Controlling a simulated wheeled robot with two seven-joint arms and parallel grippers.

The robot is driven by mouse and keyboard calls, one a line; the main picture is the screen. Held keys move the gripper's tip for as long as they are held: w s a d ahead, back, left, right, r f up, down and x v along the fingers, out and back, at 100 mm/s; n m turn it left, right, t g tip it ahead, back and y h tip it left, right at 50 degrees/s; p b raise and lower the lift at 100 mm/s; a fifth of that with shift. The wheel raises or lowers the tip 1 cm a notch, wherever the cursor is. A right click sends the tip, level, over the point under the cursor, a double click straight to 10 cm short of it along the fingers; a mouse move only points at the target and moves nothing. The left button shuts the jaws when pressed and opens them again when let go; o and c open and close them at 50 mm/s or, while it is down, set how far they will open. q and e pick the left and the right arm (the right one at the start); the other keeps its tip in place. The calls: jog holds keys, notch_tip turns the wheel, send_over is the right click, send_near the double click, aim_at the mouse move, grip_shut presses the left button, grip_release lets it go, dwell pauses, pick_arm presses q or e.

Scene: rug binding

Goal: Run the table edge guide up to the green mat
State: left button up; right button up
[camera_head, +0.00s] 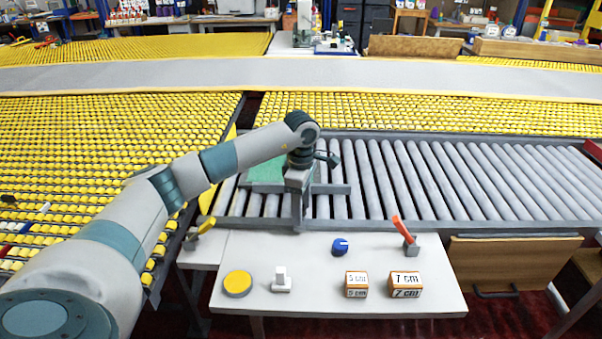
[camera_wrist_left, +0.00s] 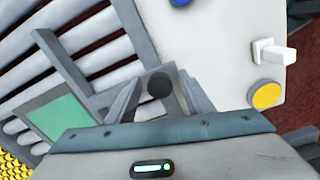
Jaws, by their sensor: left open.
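The green mat (camera_head: 268,168) lies on the grey rollers, partly hidden behind my left gripper; its corner also shows in the left wrist view (camera_wrist_left: 62,119). The table edge guide (camera_head: 335,189) is a grey bar across the rollers, at the near side of the mat in the head view. The bar also shows in the left wrist view (camera_wrist_left: 70,70). My left gripper (camera_head: 299,176) is over the guide. In the left wrist view, its open fingers (camera_wrist_left: 159,100) stand either side of a dark round knob (camera_wrist_left: 159,84); contact cannot be told. My right gripper is not in view.
A white table (camera_head: 315,298) in front holds a yellow disc (camera_head: 237,283), a white block (camera_head: 281,281), a blue knob (camera_head: 340,247), and blocks marked 5 cm (camera_head: 356,285) and 7 cm (camera_head: 405,285). An orange lever (camera_head: 403,230) stands at its back right. The rollers (camera_head: 470,180) are clear to the right.

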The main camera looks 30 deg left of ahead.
pick_arm(q)
notch_tip(320, 180, up, 6)
jog(key=shift+f+b, duration=0.25)
jog(key=shift+b, duration=0.35)
notch_tip(320, 180, up, 11)
jog(key=b, duration=0.1)
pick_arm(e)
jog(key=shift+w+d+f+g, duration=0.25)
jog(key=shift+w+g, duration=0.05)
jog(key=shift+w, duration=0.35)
pick_arm(q)
jog(key=shift+s+f, duration=0.1)
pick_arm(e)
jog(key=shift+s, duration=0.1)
